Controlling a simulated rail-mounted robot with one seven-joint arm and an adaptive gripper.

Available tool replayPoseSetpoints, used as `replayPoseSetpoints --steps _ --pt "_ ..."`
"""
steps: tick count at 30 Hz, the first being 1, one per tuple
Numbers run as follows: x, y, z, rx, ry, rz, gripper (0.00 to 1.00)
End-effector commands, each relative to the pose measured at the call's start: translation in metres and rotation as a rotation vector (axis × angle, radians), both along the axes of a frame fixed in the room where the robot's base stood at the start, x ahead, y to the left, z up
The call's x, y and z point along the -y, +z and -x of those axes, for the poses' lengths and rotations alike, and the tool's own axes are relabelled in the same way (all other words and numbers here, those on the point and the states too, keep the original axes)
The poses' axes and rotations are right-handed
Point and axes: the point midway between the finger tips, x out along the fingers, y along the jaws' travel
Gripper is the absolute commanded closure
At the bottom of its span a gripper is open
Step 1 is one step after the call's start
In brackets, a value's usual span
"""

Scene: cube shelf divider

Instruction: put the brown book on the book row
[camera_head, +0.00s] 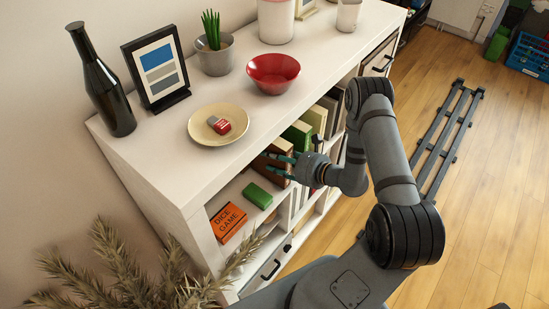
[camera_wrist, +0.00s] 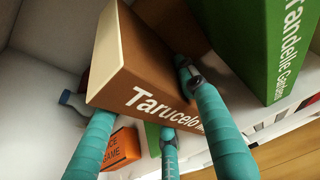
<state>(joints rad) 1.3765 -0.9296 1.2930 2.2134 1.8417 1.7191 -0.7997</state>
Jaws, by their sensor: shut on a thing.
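The brown book (camera_wrist: 160,72), lettered "Tarucelo", sits tilted between my teal fingers in the wrist view. My gripper (camera_head: 282,165) is shut on it at the shelf opening, with fingers on both sides of the book. In the head view the brown book (camera_head: 274,152) shows partly behind the fingers. The book row (camera_head: 313,120) stands in the shelf to the right, with green and beige spines. In the wrist view a large green book (camera_wrist: 258,45) stands close to the right of the brown book. A brown surface shows behind them; what it belongs to is unclear.
An orange "Dice Game" box (camera_head: 228,222) and a green box (camera_head: 257,195) lie in the compartment to the left. The shelf top above holds a plate (camera_head: 203,137) with small objects, a red bowl (camera_head: 273,70), a frame (camera_head: 157,68) and a dark bottle (camera_head: 101,85).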

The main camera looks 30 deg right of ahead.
Motion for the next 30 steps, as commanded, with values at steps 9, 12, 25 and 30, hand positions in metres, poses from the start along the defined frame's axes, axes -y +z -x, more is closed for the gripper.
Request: replayPoseSetpoints --steps 9,12,25,30 --pt "0.0 -0.003 0.0 -0.001 0.0 0.0 0.53" --pt "0.0 -0.003 0.0 0.0 0.0 -0.001 0.48" --pt "0.0 0.001 0.0 0.0 0.0 0.0 0.41" --pt "0.009 0.006 0.016 -0.001 -0.006 0.0 0.41"
